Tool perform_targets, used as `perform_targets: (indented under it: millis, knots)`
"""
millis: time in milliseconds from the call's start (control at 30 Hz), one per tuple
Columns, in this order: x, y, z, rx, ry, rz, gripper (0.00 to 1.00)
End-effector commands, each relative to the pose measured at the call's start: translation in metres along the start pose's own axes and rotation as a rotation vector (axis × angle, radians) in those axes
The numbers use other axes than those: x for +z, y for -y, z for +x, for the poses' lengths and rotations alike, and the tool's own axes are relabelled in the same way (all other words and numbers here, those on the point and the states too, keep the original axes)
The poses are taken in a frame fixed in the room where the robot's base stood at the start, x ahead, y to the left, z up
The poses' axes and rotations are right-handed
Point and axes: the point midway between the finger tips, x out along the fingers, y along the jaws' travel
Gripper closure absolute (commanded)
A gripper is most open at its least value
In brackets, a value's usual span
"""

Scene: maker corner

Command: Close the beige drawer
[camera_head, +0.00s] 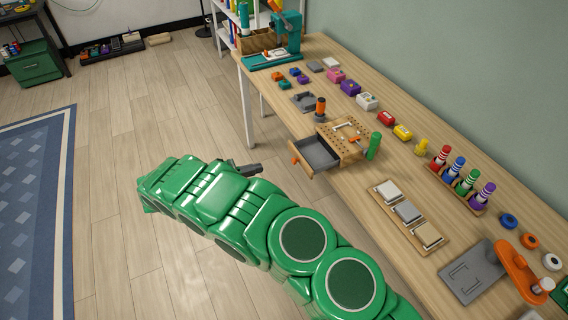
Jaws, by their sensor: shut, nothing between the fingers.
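A small beige drawer (303,163) is pulled out of a low wooden unit (355,152) on the workbench, toward the bench's left edge. Its grey inside (318,150) looks empty, and an orange handle (294,160) is on its front. My gripper (257,169) is dark, shut and empty. In the picture it is to the left of the drawer front, apart from it, over the floor beside the bench.
The workbench (300,110) runs along the wall. A tray of blocks (408,212) lies nearer.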

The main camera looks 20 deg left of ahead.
Motion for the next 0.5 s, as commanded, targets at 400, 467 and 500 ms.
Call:
perform_targets:
  millis: [400, 467, 500]
  knots:
    - [-0.024, -0.003, -0.017, 0.055, 0.017, -0.031, 1.00]
    - [-0.024, -0.003, -0.010, 0.053, 0.018, -0.031, 1.00]
    - [-0.023, -0.003, -0.004, 0.052, 0.018, -0.031, 1.00]
